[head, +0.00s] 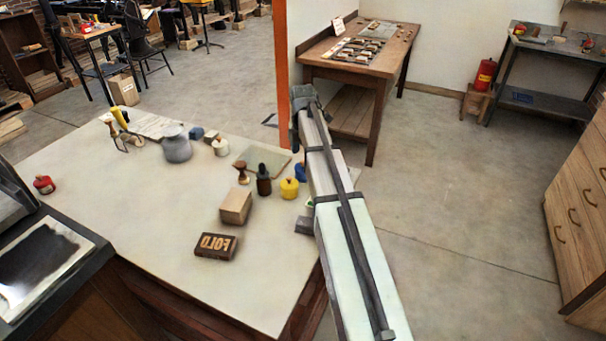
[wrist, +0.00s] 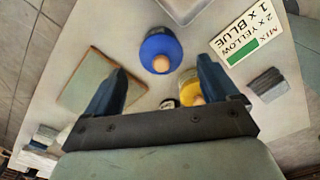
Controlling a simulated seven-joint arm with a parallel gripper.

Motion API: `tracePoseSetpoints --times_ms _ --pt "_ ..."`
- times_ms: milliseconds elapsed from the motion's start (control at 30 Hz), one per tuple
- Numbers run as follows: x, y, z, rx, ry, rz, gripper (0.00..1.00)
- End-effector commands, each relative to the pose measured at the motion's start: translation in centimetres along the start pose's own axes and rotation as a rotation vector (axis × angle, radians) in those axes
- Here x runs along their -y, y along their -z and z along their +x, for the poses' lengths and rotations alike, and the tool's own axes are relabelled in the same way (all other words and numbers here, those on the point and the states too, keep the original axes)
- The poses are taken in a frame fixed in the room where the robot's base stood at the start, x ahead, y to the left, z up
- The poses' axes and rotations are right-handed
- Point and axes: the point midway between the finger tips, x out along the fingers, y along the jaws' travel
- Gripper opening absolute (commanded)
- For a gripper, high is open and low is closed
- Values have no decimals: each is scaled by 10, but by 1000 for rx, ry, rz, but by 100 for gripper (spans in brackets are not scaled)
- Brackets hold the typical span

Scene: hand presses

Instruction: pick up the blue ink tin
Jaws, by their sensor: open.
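The blue ink tin (wrist: 156,47) is round with a tan knob and stands on the pale table. In the wrist view it lies beyond my fingertips, near the middle of the gap between them. In the head view the blue tin (head: 300,173) shows beside my arm, which partly hides it. My gripper (wrist: 163,72) is open, with nothing between its fingers touching the blue tin. In the head view its fingers are hard to make out at the arm's far end.
A yellow tin (head: 289,189) stands close to the blue one, near a dark bottle (head: 264,181) and a wooden stamp (head: 242,174). A square slab (wrist: 88,75) lies left of the blue tin. A mixing card (wrist: 253,30) and a grey block (wrist: 268,84) are right.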

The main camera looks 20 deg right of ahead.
Motion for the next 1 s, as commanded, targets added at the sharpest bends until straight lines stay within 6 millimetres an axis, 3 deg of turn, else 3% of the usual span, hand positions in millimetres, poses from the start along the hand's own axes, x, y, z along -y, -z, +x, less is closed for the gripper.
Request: tracePoseSetpoints --times_ms 367,800,1000 --pt "0 0 19 0 0 1 88" --pt "2 0 65 0 1 1 88" --pt "1 0 67 0 0 1 88"
